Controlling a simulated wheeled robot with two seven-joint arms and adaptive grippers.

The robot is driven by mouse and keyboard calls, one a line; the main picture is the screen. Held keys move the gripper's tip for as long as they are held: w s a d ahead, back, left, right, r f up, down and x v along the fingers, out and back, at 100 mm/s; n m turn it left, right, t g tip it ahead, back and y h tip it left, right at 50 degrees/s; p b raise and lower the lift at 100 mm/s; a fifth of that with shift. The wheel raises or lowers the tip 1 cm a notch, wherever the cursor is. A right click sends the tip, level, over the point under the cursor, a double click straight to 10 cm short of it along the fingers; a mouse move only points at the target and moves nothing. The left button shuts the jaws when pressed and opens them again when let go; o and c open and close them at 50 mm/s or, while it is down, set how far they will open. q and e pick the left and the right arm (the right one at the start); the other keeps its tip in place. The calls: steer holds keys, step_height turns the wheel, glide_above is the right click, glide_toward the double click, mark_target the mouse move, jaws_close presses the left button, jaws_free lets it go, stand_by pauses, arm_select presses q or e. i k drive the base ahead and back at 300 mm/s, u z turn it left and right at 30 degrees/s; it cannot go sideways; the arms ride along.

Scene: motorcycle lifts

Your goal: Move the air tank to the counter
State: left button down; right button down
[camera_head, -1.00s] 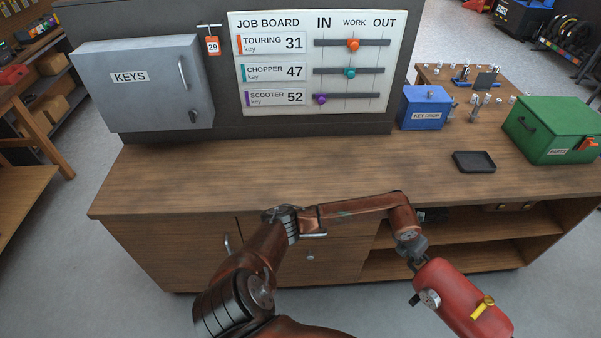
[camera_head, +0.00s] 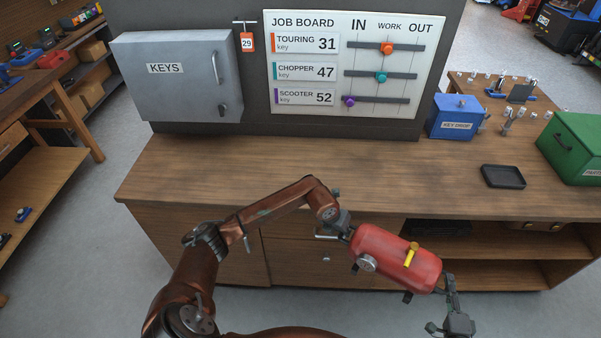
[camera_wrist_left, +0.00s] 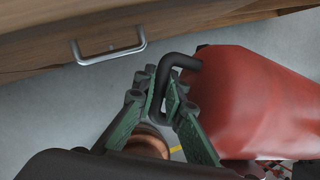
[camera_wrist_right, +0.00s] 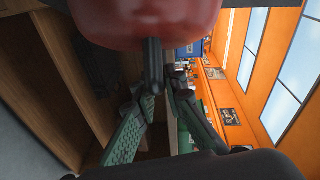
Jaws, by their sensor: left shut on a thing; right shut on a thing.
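The red air tank (camera_head: 390,256) hangs in front of the counter (camera_head: 330,175), its middle lower than the counter top. It has a round gauge and a yellow valve handle, and tilts slightly down to the right in the head view. My left gripper (camera_head: 345,229) is shut on the black handle at the tank's left end; the left wrist view shows the green fingers (camera_wrist_left: 165,105) around that handle. My right gripper (camera_head: 450,285) is at the tank's right end. In the right wrist view its fingers (camera_wrist_right: 160,90) are shut on the other black handle.
The counter top is bare in its left and middle parts. A black tray (camera_head: 503,176), a blue key drop box (camera_head: 455,118) and a green parts box (camera_head: 575,148) stand at the right. A grey key cabinet (camera_head: 180,78) and job board (camera_head: 345,65) are behind.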

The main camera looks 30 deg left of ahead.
mark_target(309, 173)
steer(key=u, duration=0.9)
